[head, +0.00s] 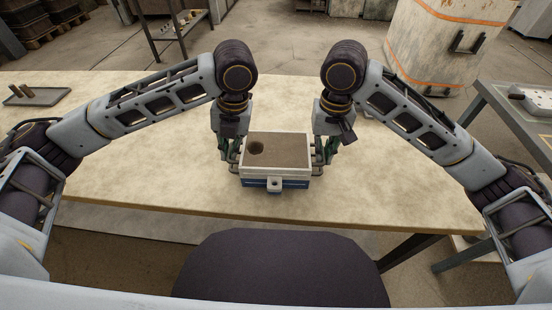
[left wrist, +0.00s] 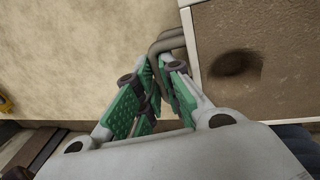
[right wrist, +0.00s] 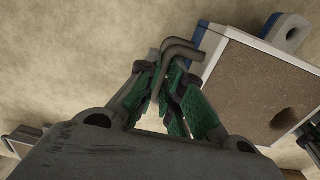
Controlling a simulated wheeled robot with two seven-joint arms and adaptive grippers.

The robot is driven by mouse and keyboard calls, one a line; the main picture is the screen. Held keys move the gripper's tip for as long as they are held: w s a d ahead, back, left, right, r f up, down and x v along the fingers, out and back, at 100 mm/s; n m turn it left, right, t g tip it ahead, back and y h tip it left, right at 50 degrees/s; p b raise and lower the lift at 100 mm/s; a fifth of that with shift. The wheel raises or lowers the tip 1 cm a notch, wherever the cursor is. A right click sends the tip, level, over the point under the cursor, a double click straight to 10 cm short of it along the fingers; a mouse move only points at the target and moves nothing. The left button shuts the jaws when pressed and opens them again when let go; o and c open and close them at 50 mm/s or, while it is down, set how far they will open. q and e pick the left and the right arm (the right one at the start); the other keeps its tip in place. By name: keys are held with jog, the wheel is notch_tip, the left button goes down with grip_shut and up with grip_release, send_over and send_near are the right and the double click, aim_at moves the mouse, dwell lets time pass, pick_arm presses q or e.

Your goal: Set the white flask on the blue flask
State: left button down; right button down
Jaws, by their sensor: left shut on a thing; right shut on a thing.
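The white flask (head: 300,175), a shallow box filled with brown sand with a round hole in its top, is directly above the blue flask (head: 262,186). No clear gap shows between them; I cannot tell whether the white one rests fully. My left gripper (head: 236,163) is shut on the bent handle at the white flask's left side, seen in the left wrist view (left wrist: 160,80). My right gripper (head: 319,158) is shut on the handle at its right side, seen in the right wrist view (right wrist: 165,80). The blue flask is mostly hidden, with its edge visible in the right wrist view (right wrist: 203,30).
The pale worktable (head: 130,170) is largely clear around the flasks. A dark tray (head: 38,96) lies at its far left. A side table (head: 520,110) stands at the right, and a large pale container (head: 440,45) stands behind.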

pick_arm(q)
jog(key=c, duration=1.6)
grip_release()
jog(key=shift+s, duration=0.1)
pick_arm(e)
jog(key=c, duration=1.6)
grip_release()
pick_arm(q)
jog(key=shift+o, duration=0.2)
pick_arm(e)
jog(key=shift+o, duration=0.2)
pick_arm(q)
jog(key=shift+r, duration=0.1)
jog(key=shift+d+r, duration=0.2)
jog(key=shift+r, duration=0.5)
jog(key=shift+d+r, duration=0.15)
jog(key=shift+r, duration=0.55)
notch_tip(320, 180, up, 9)
jog(key=d, duration=0.1)
jog(key=shift+d, duration=0.3)
pick_arm(e)
jog(key=shift+r, duration=0.15)
notch_tip(320, 180, up, 12)
